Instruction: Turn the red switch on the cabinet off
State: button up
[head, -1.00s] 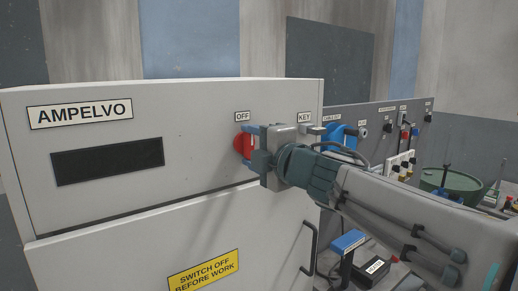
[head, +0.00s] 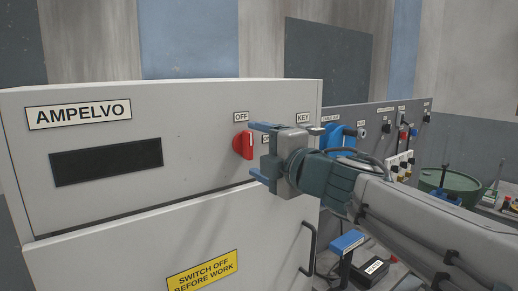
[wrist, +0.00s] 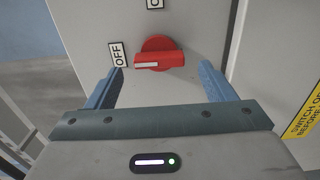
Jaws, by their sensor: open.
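The red switch (head: 243,145) is a round knob with a raised handle on the front of the grey AMPELVO cabinet (head: 205,115). It also shows in the wrist view (wrist: 160,52), where the white mark on its handle points towards the OFF label (wrist: 118,54). In the head view the OFF label (head: 241,117) is just above the switch, and the handle stands upright. My gripper (head: 255,150) is open and empty, a little to the right of the switch. In the wrist view its two blue fingers are spread wide, apart from the switch.
A KEY label (head: 304,118) is on the cabinet behind my gripper. A dark door handle (head: 309,250) and a yellow warning sign (head: 203,270) are on the lower front.

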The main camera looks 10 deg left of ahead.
jog(key=v, duration=1)
jog(key=shift+s+d, duration=0.25)
jog(key=shift+s, duration=0.1)
jog(key=w+d+f+m+t+h, duration=0.1)
jog(key=w+d+f+m+h, duration=0.2)
jog(key=d+f+m+h, duration=0.45)
jog(key=w+d+f+m+t+h, duration=0.25)
jog(key=d+f+m+h, duration=0.3)
jog(key=d+m, duration=0.4)
jog(key=s+d+f+m+g+h, duration=0.1)
jog(key=s+d+f+m+g, duration=0.1)
jog(key=s+f+m+g, duration=0.3)
jog(key=s+d+f+m+g+h, duration=0.1)
jog(key=s+d+f+m+g, duration=0.15)
jog(key=f, duration=0.45)
jog(key=s+a+f+m+g+y, duration=0.1)
jog(key=s+a+f+m+g, duration=0.1)
jog(key=s+f, duration=0.5)
jog(key=s+m+g, duration=0.1)
jog(key=g, duration=0.1)
jog(key=shift+s+g, duration=0.3)
